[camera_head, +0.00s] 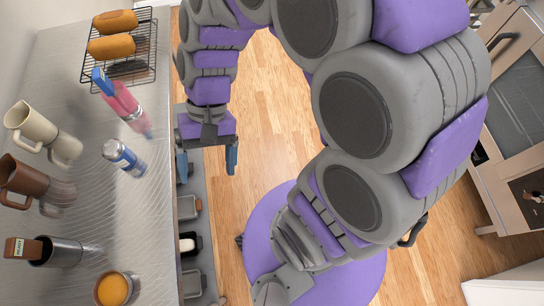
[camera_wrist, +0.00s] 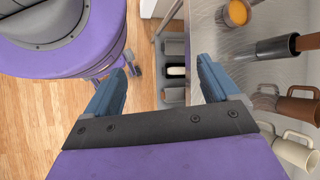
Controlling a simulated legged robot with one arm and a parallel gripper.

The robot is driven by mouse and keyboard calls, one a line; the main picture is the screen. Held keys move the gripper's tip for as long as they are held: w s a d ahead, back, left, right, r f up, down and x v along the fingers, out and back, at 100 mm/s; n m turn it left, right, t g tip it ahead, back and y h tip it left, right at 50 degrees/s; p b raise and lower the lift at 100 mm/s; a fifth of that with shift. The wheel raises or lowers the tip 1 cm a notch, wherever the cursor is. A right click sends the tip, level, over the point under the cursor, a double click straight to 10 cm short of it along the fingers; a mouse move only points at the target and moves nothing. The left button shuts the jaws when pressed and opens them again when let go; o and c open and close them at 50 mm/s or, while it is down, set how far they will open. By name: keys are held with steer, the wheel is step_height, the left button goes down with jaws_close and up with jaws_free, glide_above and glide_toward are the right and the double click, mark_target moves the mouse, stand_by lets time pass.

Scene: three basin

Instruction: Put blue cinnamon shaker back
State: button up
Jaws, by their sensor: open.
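A blue and silver shaker (camera_head: 124,157) stands on the metal counter, near its right edge in the head view. It fits the blue cinnamon shaker, but its label is too small to read. My gripper (camera_head: 207,163) hangs beside the counter edge, to the right of the shaker and apart from it. The wrist view shows my gripper (camera_wrist: 162,82) open, with nothing between its fingers. The shaker is not seen in the wrist view.
Small grey basins (camera_head: 191,207) sit below the counter edge; one (camera_wrist: 175,71) holds something white.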

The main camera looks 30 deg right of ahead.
steer(key=s+d+r+n+t+h, duration=0.1)
steer(key=s+d+h, duration=0.4)
steer(key=d, duration=0.6)
steer(key=shift+s+d+r+n+t, duration=0.15)
steer(key=shift+s+n+t, duration=0.35)
steer(key=shift+s+t, duration=0.7)
